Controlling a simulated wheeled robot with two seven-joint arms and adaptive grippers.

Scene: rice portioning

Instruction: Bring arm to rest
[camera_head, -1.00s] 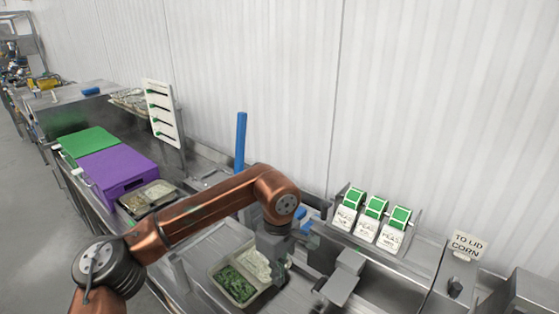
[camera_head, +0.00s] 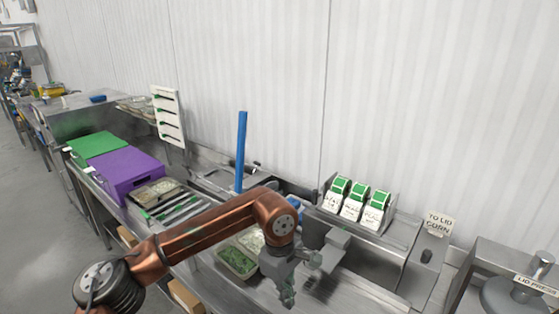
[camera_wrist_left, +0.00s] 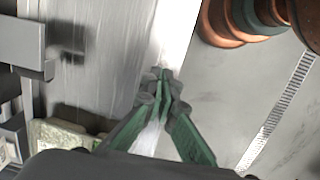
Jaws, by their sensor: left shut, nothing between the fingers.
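My left arm comes in from the left in the head view, and its gripper (camera_head: 288,298) hangs fingers-down over the front part of the steel counter. In the left wrist view the green-and-grey fingers (camera_wrist_left: 160,80) meet at their tips, shut and empty. A tray with green vegetables and a pale filling (camera_head: 238,260) sits on the counter just left of the gripper, apart from it and partly behind my arm. The tray's corner also shows at the lower left of the wrist view (camera_wrist_left: 62,136). My right gripper is not in view.
A grey steel stand (camera_head: 333,248) is close right of the gripper. Behind it is a rack of green-topped label rolls (camera_head: 354,200). A purple crate (camera_head: 125,172), a green lid (camera_head: 95,145) and a blue post (camera_head: 241,150) are further left. A lid press (camera_head: 510,295) is at right.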

